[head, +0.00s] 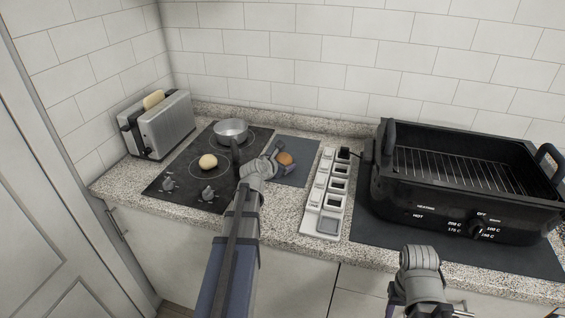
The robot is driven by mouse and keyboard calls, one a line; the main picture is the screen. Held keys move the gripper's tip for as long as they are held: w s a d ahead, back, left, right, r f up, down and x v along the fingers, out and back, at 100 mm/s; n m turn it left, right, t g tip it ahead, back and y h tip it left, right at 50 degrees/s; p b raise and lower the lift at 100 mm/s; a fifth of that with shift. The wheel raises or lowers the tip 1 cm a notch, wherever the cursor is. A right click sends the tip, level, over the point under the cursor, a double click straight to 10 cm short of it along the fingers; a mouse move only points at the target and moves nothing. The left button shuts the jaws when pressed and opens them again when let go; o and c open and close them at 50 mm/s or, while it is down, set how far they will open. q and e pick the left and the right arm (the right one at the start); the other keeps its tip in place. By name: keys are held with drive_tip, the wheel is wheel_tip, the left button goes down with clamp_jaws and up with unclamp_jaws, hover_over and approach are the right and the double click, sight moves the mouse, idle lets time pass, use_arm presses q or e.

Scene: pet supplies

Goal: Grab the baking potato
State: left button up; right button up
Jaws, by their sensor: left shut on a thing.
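My right gripper (428,308) is at the bottom edge, in front of the counter and away from the potato.
A black cooktop (178,188) holds a pale round item (208,162) and a metal pot (231,131). A toaster (166,127) with bread stands at the left. A white power strip (325,195) and a large black roaster (470,185) with a rack stand to the right.

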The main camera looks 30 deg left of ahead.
sight(282, 159)
use_arm(q)
wheel_tip(282, 159, up, 10)
drive_tip(key=p, duration=0.9)
drive_tip(key=shift+f, duration=0.25)
